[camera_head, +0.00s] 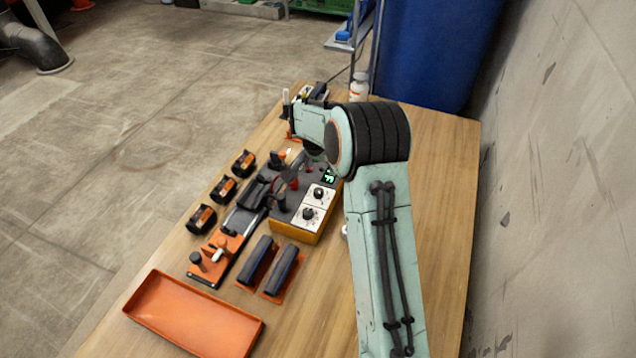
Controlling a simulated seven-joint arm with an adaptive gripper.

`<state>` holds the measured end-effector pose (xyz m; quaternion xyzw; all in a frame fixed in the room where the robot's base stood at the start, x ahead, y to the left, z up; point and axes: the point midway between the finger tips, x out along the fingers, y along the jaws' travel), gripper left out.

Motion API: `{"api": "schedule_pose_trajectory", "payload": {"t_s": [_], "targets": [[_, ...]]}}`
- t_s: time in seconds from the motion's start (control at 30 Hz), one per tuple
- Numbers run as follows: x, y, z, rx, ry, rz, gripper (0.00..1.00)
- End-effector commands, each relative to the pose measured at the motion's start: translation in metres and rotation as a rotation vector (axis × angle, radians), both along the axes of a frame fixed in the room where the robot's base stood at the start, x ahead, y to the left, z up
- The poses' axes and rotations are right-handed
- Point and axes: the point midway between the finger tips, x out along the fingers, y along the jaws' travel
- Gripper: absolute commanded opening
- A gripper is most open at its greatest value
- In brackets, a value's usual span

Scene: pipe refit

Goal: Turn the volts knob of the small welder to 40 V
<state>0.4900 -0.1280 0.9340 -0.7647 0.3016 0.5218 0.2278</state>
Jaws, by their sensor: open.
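The small welder (287,230) is a yellow-orange box with a dark top in the middle of the bench. Two white dial plates on it carry black knobs, an upper knob (319,193) and a lower knob (308,213). A green lit display (328,175) is above them, partly beside my arm. The labels are too small to read, so I cannot tell which knob is volts or its setting. My gripper (288,178) hangs below my forearm, left of the display and upper knob, open and apart from both knobs. Its fingertips are hard to make out against the dark parts.
A clamp rail with an orange base (213,258) lies left of the welder. Several black-orange rolls (202,219) stand further left. Two dark-handled orange blocks (257,262) and an orange tray (193,315) are in front. A white bottle (359,88) stands at the back. Bare bench lies at right.

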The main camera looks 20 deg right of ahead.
Motion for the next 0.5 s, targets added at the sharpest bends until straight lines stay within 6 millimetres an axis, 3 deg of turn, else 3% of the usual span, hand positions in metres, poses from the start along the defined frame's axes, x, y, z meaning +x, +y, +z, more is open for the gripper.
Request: {"api": "schedule_pose_trajectory", "payload": {"t_s": [0.2,0.3,0.5], "targets": [[-0.034,0.024,-0.01,-0.047,0.009,0.097,0.53],[-0.029,0.025,-0.013,-0.048,-0.002,0.104,0.53],[-0.02,0.017,-0.044,-0.046,0.0,0.101,0.53]]}}
